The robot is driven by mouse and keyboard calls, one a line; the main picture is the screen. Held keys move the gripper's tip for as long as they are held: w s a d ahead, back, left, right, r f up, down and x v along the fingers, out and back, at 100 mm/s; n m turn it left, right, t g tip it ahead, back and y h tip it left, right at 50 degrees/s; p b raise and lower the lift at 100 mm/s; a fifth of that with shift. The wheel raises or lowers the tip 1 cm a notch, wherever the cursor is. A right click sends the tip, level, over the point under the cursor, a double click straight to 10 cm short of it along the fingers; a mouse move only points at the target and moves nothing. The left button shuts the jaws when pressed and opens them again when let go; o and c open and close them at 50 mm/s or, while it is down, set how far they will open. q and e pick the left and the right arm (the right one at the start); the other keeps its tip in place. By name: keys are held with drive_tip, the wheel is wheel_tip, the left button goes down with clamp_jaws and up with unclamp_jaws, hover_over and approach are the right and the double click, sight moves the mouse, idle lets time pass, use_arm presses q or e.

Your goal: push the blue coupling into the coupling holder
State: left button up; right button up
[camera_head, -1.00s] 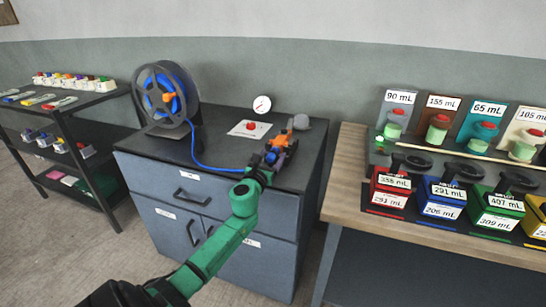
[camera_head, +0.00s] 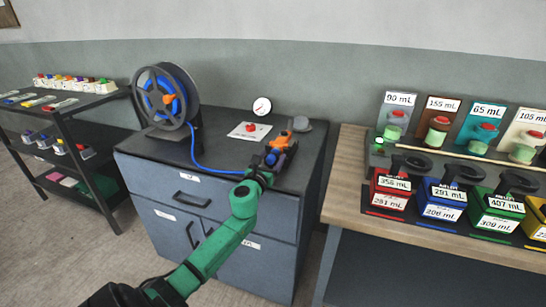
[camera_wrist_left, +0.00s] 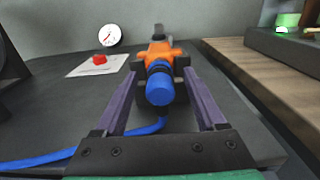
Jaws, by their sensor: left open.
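The blue coupling (camera_wrist_left: 160,88) is a short blue cylinder facing the left wrist camera. It is in line with an orange fitting (camera_wrist_left: 158,55) with side arms and dark parts, which seems to be the coupling holder. In the head view, the orange fitting (camera_head: 284,139) is on the cabinet top near its right side. My left gripper (camera_head: 273,158) is open, with its purple fingers on either side of the blue coupling. In the wrist view, gaps show between fingers and coupling. How deep the coupling sits is hidden. My right gripper is not in view.
A blue hose (camera_head: 212,169) runs from a reel (camera_head: 150,97) across the cabinet top (camera_head: 215,142) towards the coupling. A red button on a white plate (camera_head: 249,129) and a gauge (camera_head: 262,105) are behind. A wooden bench (camera_head: 347,190) with labelled containers stands to the right.

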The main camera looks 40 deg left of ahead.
sight(270, 162)
use_arm(q)
clamp_jaws()
drive_tip(key=shift+s+d, duration=0.15)
drive_tip(key=shift+s, duration=0.05)
drive_tip(key=shift+p+v, duration=0.6)
drive_tip(key=shift+v, duration=2.2)
